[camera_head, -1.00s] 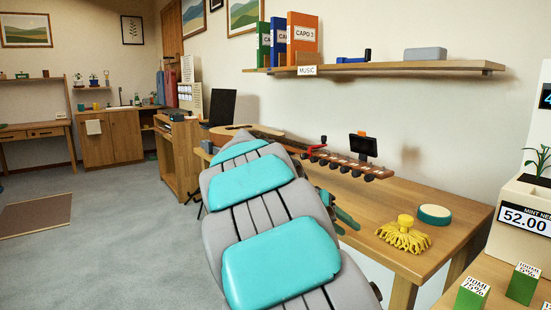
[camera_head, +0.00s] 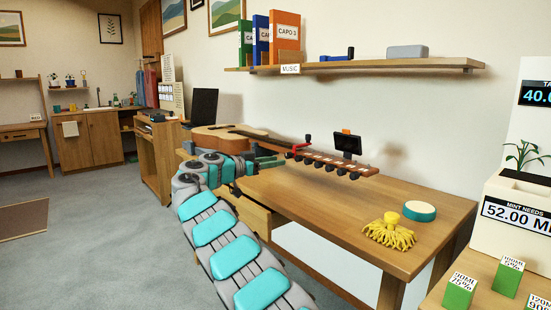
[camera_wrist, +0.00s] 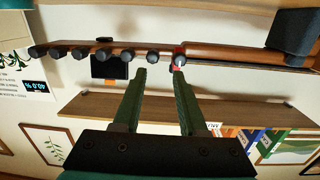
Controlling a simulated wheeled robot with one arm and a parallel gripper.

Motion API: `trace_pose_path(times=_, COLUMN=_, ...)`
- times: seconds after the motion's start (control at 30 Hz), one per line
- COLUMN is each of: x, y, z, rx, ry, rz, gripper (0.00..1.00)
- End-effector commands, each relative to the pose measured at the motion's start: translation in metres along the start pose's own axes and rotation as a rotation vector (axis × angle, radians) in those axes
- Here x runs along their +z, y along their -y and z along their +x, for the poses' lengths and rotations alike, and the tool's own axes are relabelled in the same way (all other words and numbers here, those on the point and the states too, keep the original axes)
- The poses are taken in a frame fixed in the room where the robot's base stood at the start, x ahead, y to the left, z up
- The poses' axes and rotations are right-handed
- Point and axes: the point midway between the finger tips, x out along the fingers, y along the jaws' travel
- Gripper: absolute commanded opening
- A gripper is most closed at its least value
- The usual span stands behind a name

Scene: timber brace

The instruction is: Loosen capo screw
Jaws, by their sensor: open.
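The guitar (camera_head: 230,138) lies on the wooden bench, its neck and headstock (camera_head: 335,163) reaching right. A red capo (camera_head: 298,148) with a dark knob is clamped on the neck near the headstock. In the wrist view, the red capo (camera_wrist: 178,52) and its dark screw knob (camera_wrist: 180,61) show just beyond the tip of the right finger. My gripper (camera_wrist: 159,73) is open and empty, its two green fingers pointing at the neck. The knob is beside the gap, not clearly between the fingers; contact cannot be told.
A small dark screen (camera_head: 347,143) is by the headstock, with tuner pegs in a row. A shelf (camera_head: 370,66) with binders hangs above.

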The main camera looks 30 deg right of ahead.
Motion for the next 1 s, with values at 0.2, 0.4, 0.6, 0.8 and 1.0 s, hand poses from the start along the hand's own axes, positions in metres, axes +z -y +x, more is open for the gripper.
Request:
trace_pose_path(times=0.2, x=0.005, y=0.017, z=0.007, rx=-0.028, ry=-0.039, rz=0.178, gripper=0.41)
trace_pose_path(times=0.4, x=0.006, y=0.019, z=0.011, rx=-0.03, ry=-0.047, rz=0.222, gripper=0.41)
trace_pose_path(times=0.6, x=0.004, y=0.019, z=0.027, rx=-0.029, ry=-0.046, rz=0.221, gripper=0.41)
trace_pose_path(times=0.8, x=0.001, y=0.02, z=0.057, rx=-0.031, ry=-0.046, rz=0.221, gripper=0.41)
trace_pose_path(times=1.0, x=0.001, y=0.021, z=0.081, rx=-0.03, ry=-0.045, rz=0.221, gripper=0.41)
